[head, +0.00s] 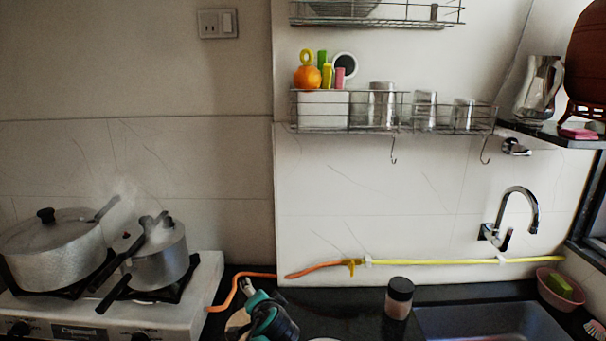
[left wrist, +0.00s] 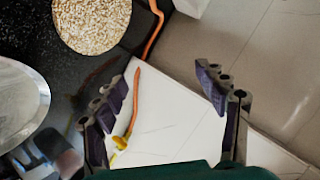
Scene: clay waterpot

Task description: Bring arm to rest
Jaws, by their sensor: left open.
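My left gripper (head: 250,290) shows at the bottom of the head view, teal and black, low over the dark counter. In the left wrist view my left gripper (left wrist: 163,85) has its two purple-padded fingers wide apart. Nothing is held between them; the white wall, an orange hose (left wrist: 132,103) and its yellow valve (left wrist: 120,143) show behind the gap. My right gripper is in neither view. A brown clay pot (head: 587,50) stands on the shelf at the upper right, cut off by the picture edge.
Left of the gripper is a white stove (head: 200,305) with two lidded pots (head: 52,255) (head: 158,262). A dark-lidded jar (head: 398,300) and a sink (head: 490,322) lie to the right. A round speckled board (left wrist: 92,22) is close by. Wire racks (head: 395,112) hang above.

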